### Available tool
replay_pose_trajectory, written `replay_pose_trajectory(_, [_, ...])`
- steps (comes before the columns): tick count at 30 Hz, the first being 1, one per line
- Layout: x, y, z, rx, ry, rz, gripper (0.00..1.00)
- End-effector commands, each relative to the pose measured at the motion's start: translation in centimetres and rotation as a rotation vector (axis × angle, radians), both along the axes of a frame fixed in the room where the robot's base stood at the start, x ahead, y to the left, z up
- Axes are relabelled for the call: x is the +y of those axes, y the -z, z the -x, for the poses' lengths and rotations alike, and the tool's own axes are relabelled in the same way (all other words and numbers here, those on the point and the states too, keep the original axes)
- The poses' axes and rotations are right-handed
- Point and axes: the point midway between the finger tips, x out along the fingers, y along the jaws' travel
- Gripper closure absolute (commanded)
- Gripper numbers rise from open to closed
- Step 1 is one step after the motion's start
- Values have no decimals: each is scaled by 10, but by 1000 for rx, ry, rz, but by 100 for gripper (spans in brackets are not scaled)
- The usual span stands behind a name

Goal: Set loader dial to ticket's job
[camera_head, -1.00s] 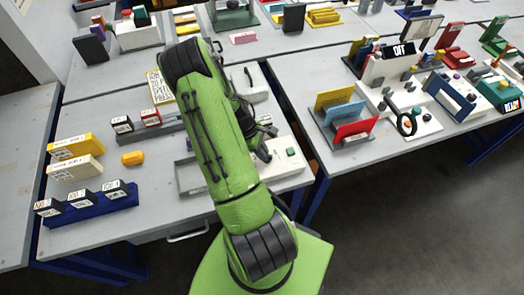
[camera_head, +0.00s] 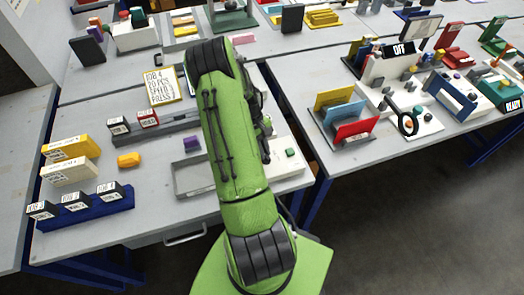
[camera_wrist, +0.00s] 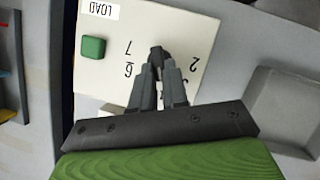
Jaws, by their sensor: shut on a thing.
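The ticket (camera_head: 163,86) is a white card in a yellow frame at the left back of the near table; its top line reads JOB 4. The loader is a white box (camera_head: 290,167) with a green button (camera_head: 290,152), right of my arm. In the wrist view its top (camera_wrist: 105,72) shows a LOAD label (camera_wrist: 100,9), the green button (camera_wrist: 93,48) and the digits 7, 6 and 2 around the dial. My gripper (camera_wrist: 160,68) is shut on the small dark dial knob (camera_wrist: 156,52). My fingers hide part of the dial, so its setting is unclear.
A grey tray (camera_head: 178,190) lies just left of my arm, with a purple block (camera_head: 191,144) behind it. A blue rack (camera_head: 85,216) of labelled blocks and a yellow block (camera_head: 129,160) stand further left. Coloured panels (camera_head: 349,115) stand on the right table.

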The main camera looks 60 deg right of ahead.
Motion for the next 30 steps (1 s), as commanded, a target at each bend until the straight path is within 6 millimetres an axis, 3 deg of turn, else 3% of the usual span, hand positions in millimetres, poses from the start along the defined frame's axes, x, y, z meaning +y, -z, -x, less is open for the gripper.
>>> replay_pose_trajectory(20, [-3,-1,-1,-3,68,5,100])
replay_pose_trajectory(21, [-3,-1,-1,-3,68,5,82])
replay_pose_trajectory(25, [-2,-1,0,-3,68,4,62])
replay_pose_trajectory(30, [-2,0,0,-1,68,2,61])
